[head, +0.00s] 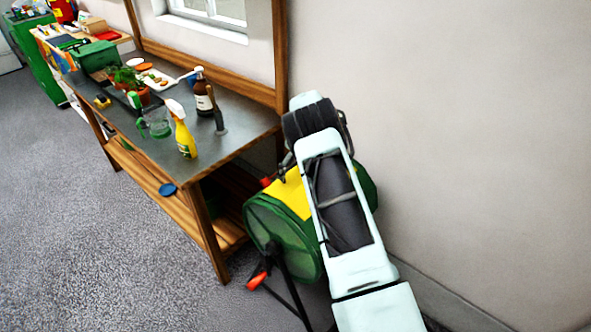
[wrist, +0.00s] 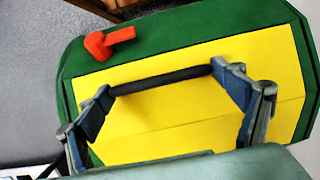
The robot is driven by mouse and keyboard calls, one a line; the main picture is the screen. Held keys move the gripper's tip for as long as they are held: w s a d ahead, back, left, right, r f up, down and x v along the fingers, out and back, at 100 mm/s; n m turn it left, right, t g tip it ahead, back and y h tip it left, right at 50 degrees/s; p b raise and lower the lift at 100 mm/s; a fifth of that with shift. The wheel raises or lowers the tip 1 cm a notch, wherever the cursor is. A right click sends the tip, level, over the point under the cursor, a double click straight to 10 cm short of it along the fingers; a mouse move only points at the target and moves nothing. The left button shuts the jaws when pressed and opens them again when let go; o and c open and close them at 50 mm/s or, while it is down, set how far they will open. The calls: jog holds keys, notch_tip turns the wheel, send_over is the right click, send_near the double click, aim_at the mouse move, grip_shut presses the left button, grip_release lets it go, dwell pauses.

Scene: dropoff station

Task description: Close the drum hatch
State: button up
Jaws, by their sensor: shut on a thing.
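The green drum (head: 285,228) stands on a dark frame right of the workbench, partly hidden behind my arm. Its yellow hatch (head: 285,198) faces up towards my gripper (head: 288,168). In the wrist view the yellow hatch (wrist: 190,112) fills most of the picture, framed by the green drum (wrist: 190,28). A black bar handle (wrist: 160,80) lies across the hatch. My gripper (wrist: 163,83) is shut on this handle, with one finger at each end of it. A red latch (wrist: 108,42) sits at the hatch's upper left edge. I cannot tell whether the hatch lies fully flush.
The wooden workbench (head: 232,130) stands close at the left of the drum, with a yellow spray bottle (head: 184,135) and a brown bottle (head: 203,98) on it. A wall (head: 450,130) is close on the right. Open floor (head: 90,230) lies at the left.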

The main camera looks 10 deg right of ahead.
jog(key=shift+w+a+f, duration=0.15)
jog(key=shift+w, duration=0.05)
dwell(0.6)
jog(key=o, duration=1.4)
jog(key=shift+f, duration=0.1)
jog(key=v, duration=1.2)
jog(key=shift+w+a, duration=0.1)
